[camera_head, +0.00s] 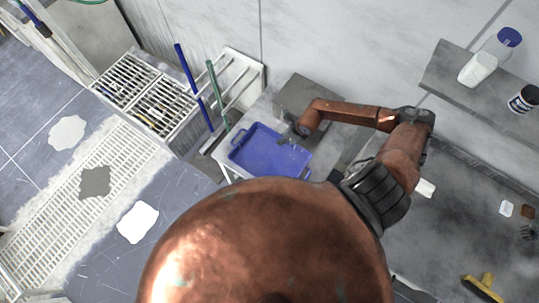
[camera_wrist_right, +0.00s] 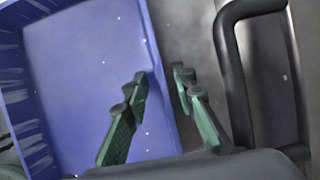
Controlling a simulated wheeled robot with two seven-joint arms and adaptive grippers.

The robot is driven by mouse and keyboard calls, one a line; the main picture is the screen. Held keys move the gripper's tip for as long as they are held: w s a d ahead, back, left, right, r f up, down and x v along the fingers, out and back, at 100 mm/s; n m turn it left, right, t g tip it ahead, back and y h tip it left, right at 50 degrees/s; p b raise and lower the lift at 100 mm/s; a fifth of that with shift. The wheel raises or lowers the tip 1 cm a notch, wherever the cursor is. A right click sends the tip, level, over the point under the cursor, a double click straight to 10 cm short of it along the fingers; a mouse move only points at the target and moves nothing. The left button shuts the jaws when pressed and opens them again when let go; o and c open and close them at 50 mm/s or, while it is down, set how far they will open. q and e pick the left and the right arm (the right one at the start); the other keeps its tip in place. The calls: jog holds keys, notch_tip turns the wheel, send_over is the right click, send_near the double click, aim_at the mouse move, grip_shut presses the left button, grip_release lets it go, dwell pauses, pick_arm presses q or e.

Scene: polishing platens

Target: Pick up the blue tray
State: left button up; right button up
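The blue tray (camera_head: 262,152) lies on a light table or ledge near the wall in the head view, with a raised rim. In the right wrist view the blue tray (camera_wrist_right: 85,60) fills the left half. My right gripper (camera_head: 292,131) is at the tray's right edge in the head view, small and partly dark. In the right wrist view its green fingers (camera_wrist_right: 160,75) are apart, one over the tray's inside and one outside the rim, with visible gaps beside the rim. Whether they touch the rim cannot be told. My left gripper is not in view.
A grey box-like surface (camera_head: 308,92) stands behind the tray. A dark curved bar (camera_wrist_right: 232,65) is right of the fingers in the wrist view. A white rack (camera_head: 240,78) and blue and green poles stand left. A shelf (camera_head: 447,75) holds bottles at right.

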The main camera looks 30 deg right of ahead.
grip_shut()
dwell(0.6)
